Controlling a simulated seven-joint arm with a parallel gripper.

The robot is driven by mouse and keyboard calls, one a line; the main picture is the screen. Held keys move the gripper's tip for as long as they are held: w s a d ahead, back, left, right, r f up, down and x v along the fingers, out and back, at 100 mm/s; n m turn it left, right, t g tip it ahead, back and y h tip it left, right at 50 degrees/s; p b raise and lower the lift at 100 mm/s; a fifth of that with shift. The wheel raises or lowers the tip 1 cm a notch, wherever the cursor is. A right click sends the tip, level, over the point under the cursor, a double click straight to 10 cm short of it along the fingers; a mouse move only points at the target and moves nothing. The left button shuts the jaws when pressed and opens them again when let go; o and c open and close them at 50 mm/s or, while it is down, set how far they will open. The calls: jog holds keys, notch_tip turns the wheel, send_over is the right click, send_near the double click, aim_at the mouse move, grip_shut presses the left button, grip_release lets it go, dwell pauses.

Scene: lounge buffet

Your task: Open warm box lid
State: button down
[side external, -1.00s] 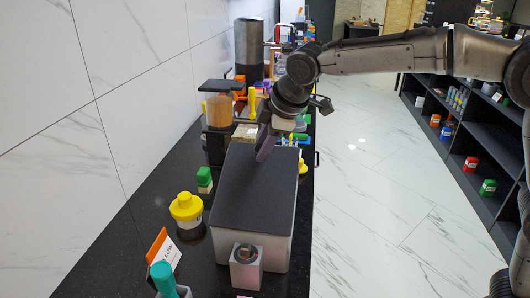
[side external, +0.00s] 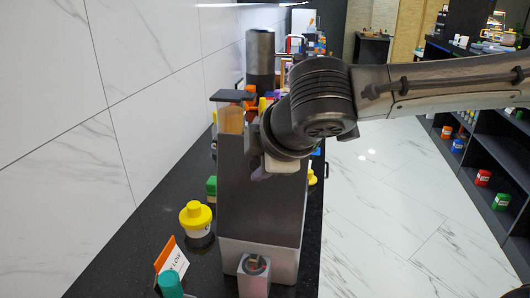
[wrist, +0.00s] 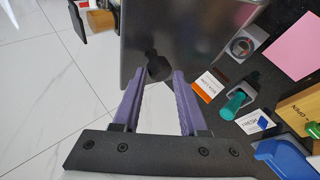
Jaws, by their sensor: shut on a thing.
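The warm box (side external: 284,262) is a pale grey box on the dark counter, near the front in the side view. Its dark lid (side external: 258,212) is tilted up steeply, its front edge still low by the box body. My gripper (side external: 262,173) is at the upper part of the lid, and its fingertips are mostly hidden behind the wrist in this view. In the wrist view, my purple fingers (wrist: 158,76) close around a small dark round knob (wrist: 158,66) on the lid's face (wrist: 195,35). The inside of the box is not visible.
A small grey box with a round dial (side external: 254,274) stands at the front of the warm box. A yellow-capped jar (side external: 196,217), an orange-and-white card (side external: 171,258) and a teal-topped item (side external: 171,285) stand left. Open floor (side external: 385,220) lies right.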

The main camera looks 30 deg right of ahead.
jog(key=s+a+f, duration=0.3)
jog(key=s, duration=0.1)
jog(key=shift+a, duration=0.35)
jog(key=shift+g, duration=0.3)
jog(key=c, duration=0.5)
grip_release()
jog(key=shift+w, duration=0.1)
jog(key=s+r, duration=0.1)
jog(key=r, duration=0.3)
jog(key=s+r, duration=0.1)
jog(key=r, duration=0.3)
jog(key=s+a+r, duration=0.1)
jog(key=r, duration=0.3)
jog(key=shift+s, duration=0.1)
